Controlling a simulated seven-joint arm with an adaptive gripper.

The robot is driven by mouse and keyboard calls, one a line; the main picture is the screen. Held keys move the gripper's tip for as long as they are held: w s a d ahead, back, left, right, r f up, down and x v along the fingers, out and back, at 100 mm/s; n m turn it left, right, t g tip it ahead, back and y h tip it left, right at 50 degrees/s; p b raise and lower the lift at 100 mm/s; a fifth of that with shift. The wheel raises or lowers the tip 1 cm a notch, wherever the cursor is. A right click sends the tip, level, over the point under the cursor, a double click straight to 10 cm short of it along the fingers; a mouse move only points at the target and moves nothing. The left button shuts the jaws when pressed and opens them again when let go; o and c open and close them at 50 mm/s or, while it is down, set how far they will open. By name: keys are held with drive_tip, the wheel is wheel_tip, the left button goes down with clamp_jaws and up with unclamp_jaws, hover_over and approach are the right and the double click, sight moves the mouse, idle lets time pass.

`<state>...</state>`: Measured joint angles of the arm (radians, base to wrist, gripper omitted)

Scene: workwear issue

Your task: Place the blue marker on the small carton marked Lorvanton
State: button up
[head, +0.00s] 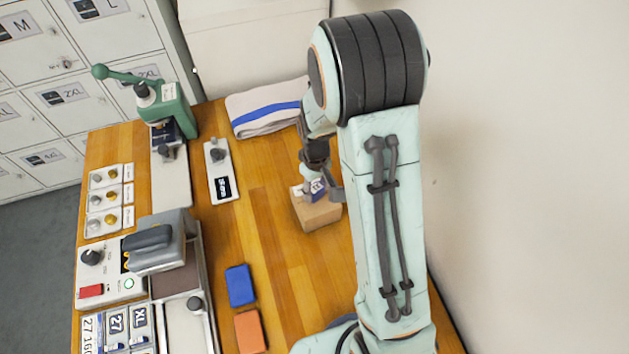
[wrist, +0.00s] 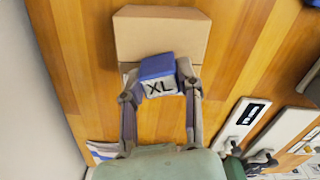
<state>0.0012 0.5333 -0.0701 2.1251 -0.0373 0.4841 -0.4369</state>
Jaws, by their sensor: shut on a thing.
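In the head view the marker (head: 317,186) is at the top of a small brown carton (head: 320,215), partly hidden by my gripper (head: 315,178). The carton also fills the upper middle of the wrist view (wrist: 160,35), behind the marker. I cannot tell whether the marker touches it. A pale patch shows beside the marker; no name is readable.
A blue block (head: 240,285) and an orange block (head: 250,331) lie on the wooden table. A folded towel (head: 265,105) lies behind the carton. A green press (head: 168,105) and a grey machine (head: 157,245) stand at left. Bare wood lies left of the carton.

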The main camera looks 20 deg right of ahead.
sight(316, 189)
drive_tip(key=shift+f, duration=0.15)
drive_tip(key=o, duration=0.7)
drive_tip(key=shift+o, duration=0.2)
wheel_tip(316, 189, up, 12)
drive_tip(key=r, duration=0.1)
drive_tip(key=s+a+r+m, duration=0.1)
drive_tip(key=s+r, duration=0.1)
drive_tip(key=s, duration=0.8)
drive_tip(key=s+a+r+m, duration=0.2)
drive_tip(key=s, duration=0.8)
drive_tip(key=shift+a+y, duration=0.2)
drive_tip(key=shift+y, duration=0.2)
